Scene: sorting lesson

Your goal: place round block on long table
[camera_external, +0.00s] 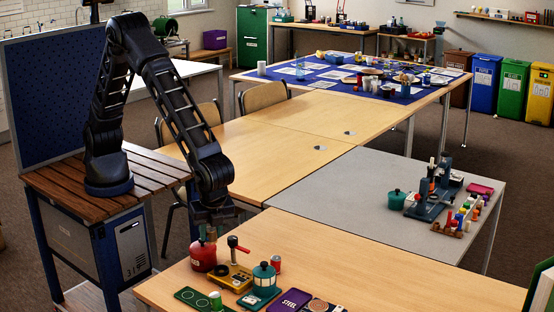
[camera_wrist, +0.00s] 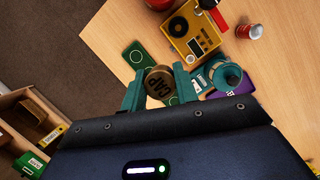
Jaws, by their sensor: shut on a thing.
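A joined wooden table (camera_external: 250,150) runs back from a grey table section (camera_external: 340,195). Which of these is the long table, the pictures do not say.
The front table's right part is clear. A blue stand (camera_external: 432,195) occupies the grey section.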

